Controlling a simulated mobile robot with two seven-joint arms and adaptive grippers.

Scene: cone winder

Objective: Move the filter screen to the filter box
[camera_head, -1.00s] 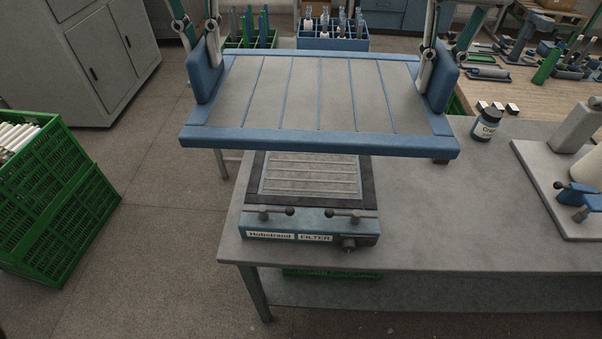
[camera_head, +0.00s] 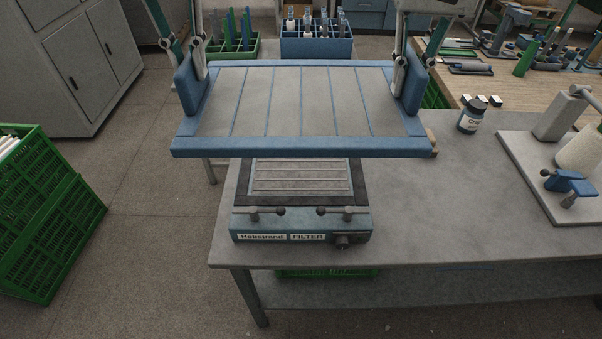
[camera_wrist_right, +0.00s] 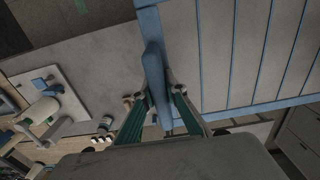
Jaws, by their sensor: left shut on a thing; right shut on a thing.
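The filter screen (camera_head: 300,102) is a wide grey pleated panel with a blue frame and an upright blue handle at each side. It is held in the air above the filter box (camera_head: 303,226), hiding the box's back part. My left gripper (camera_head: 196,75) is shut on the left handle. My right gripper (camera_head: 402,75) is shut on the right handle; the right wrist view shows its fingers (camera_wrist_right: 160,95) on both sides of that handle. The filter box sits on the grey table, labelled FILTER, with two clamp levers on its front and a pleated grey top.
The grey table (camera_head: 440,215) is clear right of the box. A labelled jar (camera_head: 471,116) stands behind there, and a winder base (camera_head: 555,185) stands at the right. Green crates (camera_head: 40,215) are on the floor at left. A wooden bench (camera_head: 500,95) with tools is at the back right.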

